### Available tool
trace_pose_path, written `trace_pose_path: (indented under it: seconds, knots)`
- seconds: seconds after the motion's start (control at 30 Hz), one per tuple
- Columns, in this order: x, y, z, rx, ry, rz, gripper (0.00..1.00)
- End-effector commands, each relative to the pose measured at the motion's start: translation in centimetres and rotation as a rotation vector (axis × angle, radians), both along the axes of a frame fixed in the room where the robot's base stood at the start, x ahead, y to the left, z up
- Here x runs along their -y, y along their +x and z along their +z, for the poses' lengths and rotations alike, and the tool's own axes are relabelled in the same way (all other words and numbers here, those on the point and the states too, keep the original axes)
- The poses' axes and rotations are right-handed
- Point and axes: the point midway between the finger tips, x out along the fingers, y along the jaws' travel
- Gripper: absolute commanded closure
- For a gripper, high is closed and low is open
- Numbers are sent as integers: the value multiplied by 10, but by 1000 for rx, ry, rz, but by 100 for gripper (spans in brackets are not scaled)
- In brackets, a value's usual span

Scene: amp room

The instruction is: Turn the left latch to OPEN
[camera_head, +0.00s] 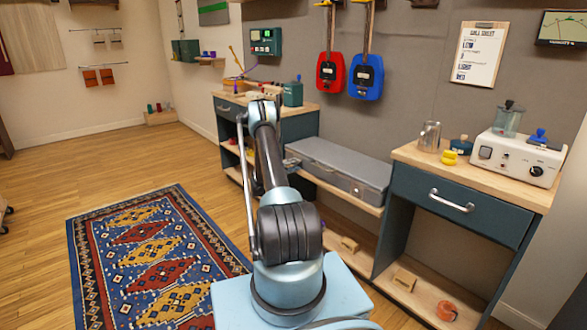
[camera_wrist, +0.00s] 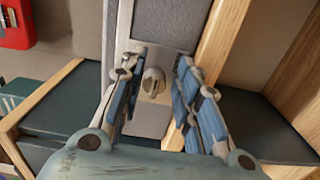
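A long grey case (camera_head: 335,160) lies on a wooden shelf between two dark cabinets; its left end is partly hidden behind my arm. In the wrist view a small metal latch knob (camera_wrist: 153,82) sits on a pale plate on the grey case (camera_wrist: 160,25). My gripper (camera_wrist: 157,66) is open, with a blue-padded finger on each side of the knob. I see a gap on both sides, and I cannot tell how near the fingertips are in depth. No OPEN marking is readable. In the head view my gripper is mostly hidden by my arm.
Wooden cabinet edges flank the case, with the left cabinet (camera_head: 222,106) and the right cabinet (camera_head: 440,228) close by. A red amp-shaped item (camera_head: 330,72) and a blue one (camera_head: 366,78) hang on the wall above. A patterned rug (camera_head: 150,255) lies on open floor at left.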

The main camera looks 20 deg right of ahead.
Motion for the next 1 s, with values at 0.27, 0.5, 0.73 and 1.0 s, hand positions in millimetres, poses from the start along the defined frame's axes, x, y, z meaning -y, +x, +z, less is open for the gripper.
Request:
trace_pose_path:
  seconds: [0.27, 0.5, 0.73, 1.0]
  knots:
    - [-1, 1, 1, 0, -2, 2, 65]
    - [-15, -4, 1, -1, -3, 3, 65]
    - [-55, -18, 1, -1, -3, 5, 65]
    - [-97, -34, 0, -2, -2, 3, 65]
